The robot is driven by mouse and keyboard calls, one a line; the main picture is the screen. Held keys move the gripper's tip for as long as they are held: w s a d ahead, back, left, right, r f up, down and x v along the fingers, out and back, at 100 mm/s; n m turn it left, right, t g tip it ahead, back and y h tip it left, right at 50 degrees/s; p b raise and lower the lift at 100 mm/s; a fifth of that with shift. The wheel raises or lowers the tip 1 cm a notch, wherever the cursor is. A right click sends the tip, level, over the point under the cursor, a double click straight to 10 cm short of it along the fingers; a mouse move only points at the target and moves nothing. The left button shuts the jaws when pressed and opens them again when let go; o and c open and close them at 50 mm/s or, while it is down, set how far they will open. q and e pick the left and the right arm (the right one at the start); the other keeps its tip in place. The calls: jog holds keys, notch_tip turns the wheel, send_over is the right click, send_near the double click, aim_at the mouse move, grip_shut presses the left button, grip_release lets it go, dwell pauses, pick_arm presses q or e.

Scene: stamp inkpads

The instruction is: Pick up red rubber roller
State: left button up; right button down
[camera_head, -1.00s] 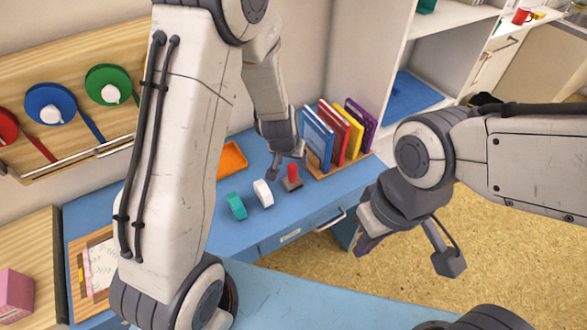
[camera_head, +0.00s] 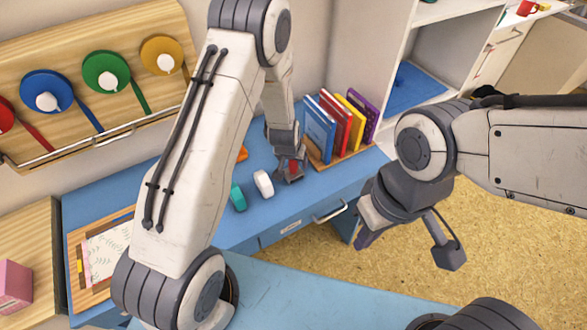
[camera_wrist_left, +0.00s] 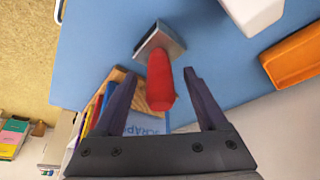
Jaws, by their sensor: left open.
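The red rubber roller shows in the left wrist view as a red handle (camera_wrist_left: 160,80) on a grey metal block (camera_wrist_left: 158,40). In the head view only part of its red handle (camera_head: 292,166) shows at my left gripper (camera_head: 288,172). In the left wrist view my left gripper (camera_wrist_left: 159,74) is open, with the red handle between its two fingers. A gap shows on each side of the handle. My right gripper (camera_head: 408,247) is open and empty at the right, over the floor area.
A white object (camera_head: 263,183) and a teal object (camera_head: 238,198) stand left of the roller on the blue desk. An orange tray (camera_wrist_left: 295,55) lies near them. Upright books (camera_head: 340,130) in a wooden holder stand close behind on the right.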

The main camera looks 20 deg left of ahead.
pick_arm(q)
grip_shut()
jog(key=shift+r, duration=0.15)
